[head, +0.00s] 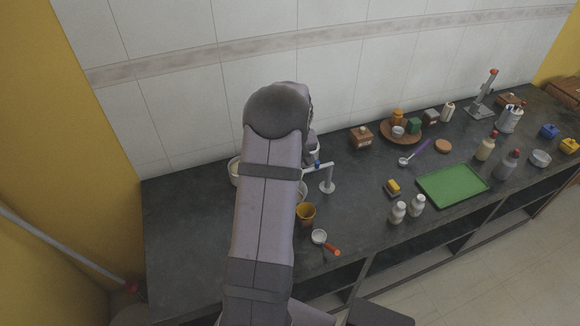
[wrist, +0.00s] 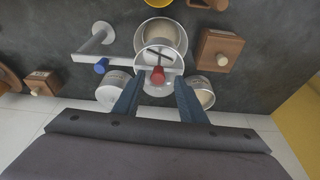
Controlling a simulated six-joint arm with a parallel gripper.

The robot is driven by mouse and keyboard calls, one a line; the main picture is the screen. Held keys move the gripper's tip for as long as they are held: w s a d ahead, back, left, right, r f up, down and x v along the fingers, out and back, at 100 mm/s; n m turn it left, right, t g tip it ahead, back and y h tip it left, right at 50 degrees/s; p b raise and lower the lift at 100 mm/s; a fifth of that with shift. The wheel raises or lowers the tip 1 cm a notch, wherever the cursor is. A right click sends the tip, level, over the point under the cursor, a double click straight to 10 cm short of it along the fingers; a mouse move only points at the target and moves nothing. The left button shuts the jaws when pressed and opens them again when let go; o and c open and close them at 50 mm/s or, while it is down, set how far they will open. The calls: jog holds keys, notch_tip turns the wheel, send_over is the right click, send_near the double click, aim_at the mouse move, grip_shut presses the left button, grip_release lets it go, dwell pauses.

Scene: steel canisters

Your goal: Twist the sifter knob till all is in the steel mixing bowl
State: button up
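In the wrist view, the sifter (wrist: 142,62) is a round hoop with crossed bars, carried by the arm of a stand (wrist: 101,34). Its red knob (wrist: 157,76) lies between my fingertips, with a gap on each side. My gripper (wrist: 158,80) is open. Beneath the sifter is the mixing bowl (wrist: 138,38), with pale material inside. How much material remains in the sifter cannot be told. In the head view, my arm hides the sifter and most of the bowl; the stand (head: 328,183) shows right of the arm.
Two canisters (wrist: 112,94) (wrist: 208,99) flank my fingers. A wooden box (wrist: 218,45) stands close by on the right.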

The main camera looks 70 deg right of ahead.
jog(key=shift+r+p, duration=2.05)
jog(key=shift+r, duration=0.95)
jog(key=w+a+r+n+y, duration=0.1)
jog(key=w+a+n, duration=0.1)
jog(key=w+a, duration=0.5)
jog(key=w+a+n+b, duration=0.1)
jog(key=w+a, duration=0.1)
jog(key=a, duration=0.9)
jog(key=w+a+r+n+y, duration=0.1)
jog(key=w+a+n, duration=0.1)
jog(key=w+a, duration=0.5)
jog(key=s+a+n, duration=0.1)
jog(key=s+a, duration=0.3)
jog(key=a, duration=0.4)
jog(key=s+a+n+g, duration=0.1)
jog(key=s+a+n, duration=0.1)
jog(key=a, duration=0.6)
jog(key=s+a+n+g+b, duration=0.1)
jog(key=s+a, duration=0.4)
jog(key=a, duration=0.3)
jog(key=shift+s+a+f+n+y, duration=0.3)
jog(key=shift+a+f, duration=0.1)
jog(key=shift+f, duration=0.05)
